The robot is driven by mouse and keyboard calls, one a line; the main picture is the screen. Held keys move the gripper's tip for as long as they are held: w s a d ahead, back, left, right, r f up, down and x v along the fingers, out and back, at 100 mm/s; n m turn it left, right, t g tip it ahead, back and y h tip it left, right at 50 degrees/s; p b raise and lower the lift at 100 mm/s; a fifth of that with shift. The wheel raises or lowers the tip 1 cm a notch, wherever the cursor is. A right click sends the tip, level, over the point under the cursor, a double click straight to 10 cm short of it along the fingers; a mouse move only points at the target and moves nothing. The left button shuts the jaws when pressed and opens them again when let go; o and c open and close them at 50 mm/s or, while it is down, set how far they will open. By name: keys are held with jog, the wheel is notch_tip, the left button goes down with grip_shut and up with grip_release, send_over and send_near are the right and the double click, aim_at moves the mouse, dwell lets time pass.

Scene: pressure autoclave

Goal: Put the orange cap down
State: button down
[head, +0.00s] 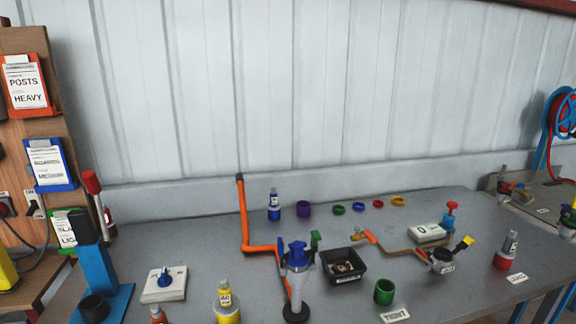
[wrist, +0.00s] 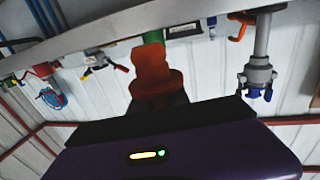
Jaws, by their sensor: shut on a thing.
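The orange cap (wrist: 152,72) is a stepped, red-orange piece in the middle of the wrist view, which is upside down. My gripper (wrist: 156,97) is shut on it; the dark fingers are at its lower edge in the picture. The cap is seen against the grey wall and overlaps part of a green cup (wrist: 153,37) behind it. I cannot tell how far the cap is from the table. In the head view neither my gripper nor the held cap can be made out.
The grey table (head: 210,245) holds a blue-handled valve (head: 297,255), a black tray (head: 343,265), a green cup (head: 384,291) and a dial box (head: 164,283). Several colored rings lie at the back. Bare table lies between the dial box and the orange pipe (head: 243,215).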

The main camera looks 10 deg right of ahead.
jog(key=s+a+f+n+y, duration=0.15)
jog(key=s+a+f, duration=0.35)
jog(key=a+f, duration=0.6)
jog(key=s+a+f, duration=0.2)
jog(key=s+f, duration=0.1)
jog(key=s, duration=0.1)
jog(key=shift+s+f+y, duration=0.35)
jog(key=shift+f, duration=0.05)
jog(key=shift+a, duration=0.25)
